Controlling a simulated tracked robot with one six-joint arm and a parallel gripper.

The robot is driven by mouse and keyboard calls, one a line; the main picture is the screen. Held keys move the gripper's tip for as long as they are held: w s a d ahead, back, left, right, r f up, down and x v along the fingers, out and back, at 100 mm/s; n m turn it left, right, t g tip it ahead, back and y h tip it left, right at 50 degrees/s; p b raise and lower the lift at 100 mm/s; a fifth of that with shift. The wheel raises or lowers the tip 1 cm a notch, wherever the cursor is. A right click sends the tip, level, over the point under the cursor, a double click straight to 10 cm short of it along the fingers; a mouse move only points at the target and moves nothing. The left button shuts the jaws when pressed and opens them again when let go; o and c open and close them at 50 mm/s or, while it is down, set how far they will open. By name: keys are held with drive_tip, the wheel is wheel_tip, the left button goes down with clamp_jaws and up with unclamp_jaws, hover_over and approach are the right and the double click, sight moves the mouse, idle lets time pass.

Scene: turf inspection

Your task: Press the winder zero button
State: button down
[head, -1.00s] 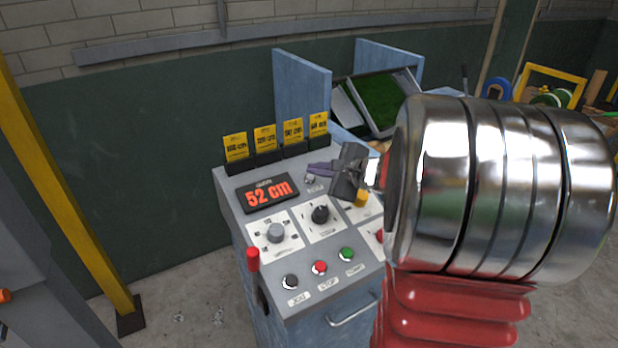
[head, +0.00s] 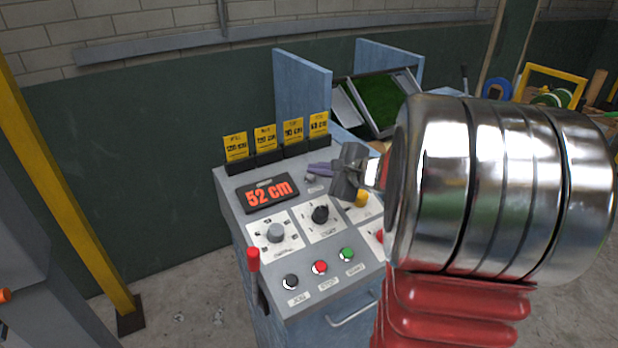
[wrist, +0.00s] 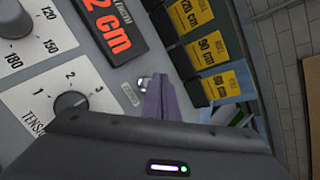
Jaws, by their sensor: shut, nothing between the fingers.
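The winder console's sloped panel (head: 262,222) carries a red display (head: 270,192) reading 52 cm.
Yellow length cards (head: 265,140) stand in black holders along the panel's back edge, close beyond the fingers. Black, red (head: 319,267) and green buttons line the front, with a red-topped lever (head: 253,259) at left.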

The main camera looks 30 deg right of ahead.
drive_tip(key=shift+w+f, duration=0.3)
drive_tip(key=shift+f, duration=0.55)
idle(1.2)
idle(0.4)
drive_tip(key=shift+s+r, duration=0.35)
drive_tip(key=shift+r, duration=0.55)
drive_tip(key=r, duration=0.1)
drive_tip(key=s+r, duration=0.1)
drive_tip(key=r, duration=0.2)
drive_tip(key=shift+s+r, duration=0.35)
drive_tip(key=shift+r, duration=0.05)
idle(0.8)
